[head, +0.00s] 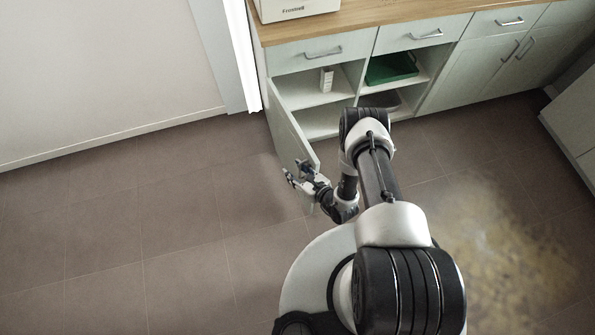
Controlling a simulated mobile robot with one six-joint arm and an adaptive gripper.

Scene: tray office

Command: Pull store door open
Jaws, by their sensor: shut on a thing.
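The store door (290,130) is a pale grey-green cabinet door, hinged at its left side. It stands swung well out from the cabinet, and the shelves behind it show. My gripper (297,174) is at the door's free edge, low in the middle of the view. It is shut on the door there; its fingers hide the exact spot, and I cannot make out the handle.
The open cabinet bay holds a small white box (326,80) on its shelf. The neighbouring bay holds a green tray (391,68). A white carton (297,9) stands on the wooden counter (370,18). The tiled floor (180,220) to the left is clear.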

